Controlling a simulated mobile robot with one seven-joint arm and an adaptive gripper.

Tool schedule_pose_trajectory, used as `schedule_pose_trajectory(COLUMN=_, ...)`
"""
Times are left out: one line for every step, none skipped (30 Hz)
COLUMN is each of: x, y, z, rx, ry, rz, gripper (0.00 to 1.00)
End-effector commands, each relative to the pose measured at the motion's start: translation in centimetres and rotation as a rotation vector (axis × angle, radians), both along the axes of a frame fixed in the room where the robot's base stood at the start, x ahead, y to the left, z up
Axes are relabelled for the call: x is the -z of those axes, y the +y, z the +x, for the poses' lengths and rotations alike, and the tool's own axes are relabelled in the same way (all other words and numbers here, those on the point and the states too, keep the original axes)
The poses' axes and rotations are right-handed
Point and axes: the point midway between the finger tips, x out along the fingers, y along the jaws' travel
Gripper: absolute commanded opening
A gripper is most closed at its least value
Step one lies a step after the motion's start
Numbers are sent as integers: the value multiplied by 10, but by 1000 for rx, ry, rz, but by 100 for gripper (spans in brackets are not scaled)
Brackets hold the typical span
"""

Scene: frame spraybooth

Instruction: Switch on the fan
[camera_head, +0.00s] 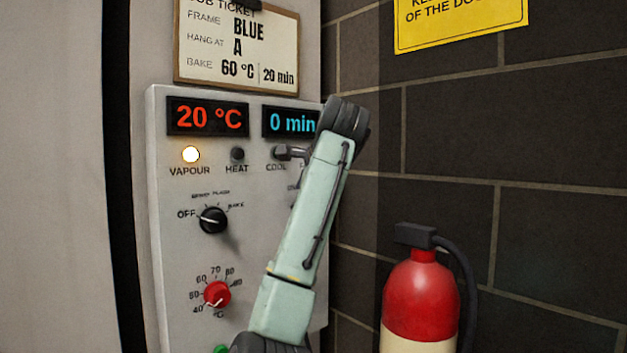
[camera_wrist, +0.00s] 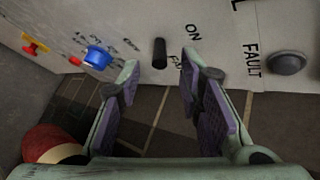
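The fan switch (camera_wrist: 159,53) is a short black lever on the grey panel, with ON, OFF and FAN lettering around it in the wrist view. I cannot tell which position it is in. My gripper (camera_wrist: 163,82) is open, with its two purple-padded fingers spread apart and nothing between them. The switch appears just beyond the gap between the fingertips, and I see no contact. In the camera_head view my arm covers the right part of the control panel (camera_head: 175,255), hiding the fan switch and most of my gripper.
The panel carries a black mode knob (camera_head: 213,220), a red temperature knob (camera_head: 217,293) and a lit VAPOUR lamp (camera_head: 190,154). The wrist view shows a blue knob (camera_wrist: 97,58), a dark FAULT lamp (camera_wrist: 287,63) and a red-yellow control (camera_wrist: 35,47). A fire extinguisher (camera_head: 420,300) stands right.

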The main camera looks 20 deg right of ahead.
Motion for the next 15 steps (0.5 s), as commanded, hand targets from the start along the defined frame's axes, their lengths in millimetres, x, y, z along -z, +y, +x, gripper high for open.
schedule_pose_trajectory(x=-9, y=0, z=-10, rx=2, ry=-5, rz=-2, gripper=33)
schedule_pose_trajectory(x=-13, y=0, z=-16, rx=2, ry=-5, rz=-2, gripper=33)
schedule_pose_trajectory(x=-20, y=0, z=-25, rx=2, ry=-6, rz=-2, gripper=33)
schedule_pose_trajectory(x=-24, y=1, z=-31, rx=2, ry=-6, rz=-2, gripper=33)
schedule_pose_trajectory(x=-28, y=1, z=-37, rx=2, ry=-5, rz=-2, gripper=33)
schedule_pose_trajectory(x=-34, y=1, z=-46, rx=2, ry=-7, rz=-3, gripper=33)
schedule_pose_trajectory(x=-38, y=2, z=-52, rx=2, ry=-6, rz=-2, gripper=33)
schedule_pose_trajectory(x=-42, y=2, z=-58, rx=2, ry=-6, rz=-2, gripper=33)
schedule_pose_trajectory(x=-46, y=4, z=-60, rx=-1, ry=-10, rz=0, gripper=33)
schedule_pose_trajectory(x=-48, y=4, z=-61, rx=-1, ry=-13, rz=0, gripper=33)
schedule_pose_trajectory(x=-50, y=5, z=-63, rx=-1, ry=-16, rz=0, gripper=33)
schedule_pose_trajectory(x=-52, y=4, z=-65, rx=1, ry=-17, rz=-2, gripper=33)
schedule_pose_trajectory(x=-53, y=4, z=-67, rx=1, ry=-16, rz=-1, gripper=33)
schedule_pose_trajectory(x=-53, y=4, z=-68, rx=1, ry=-16, rz=-1, gripper=33)
schedule_pose_trajectory(x=-54, y=4, z=-70, rx=2, ry=-14, rz=-1, gripper=33)
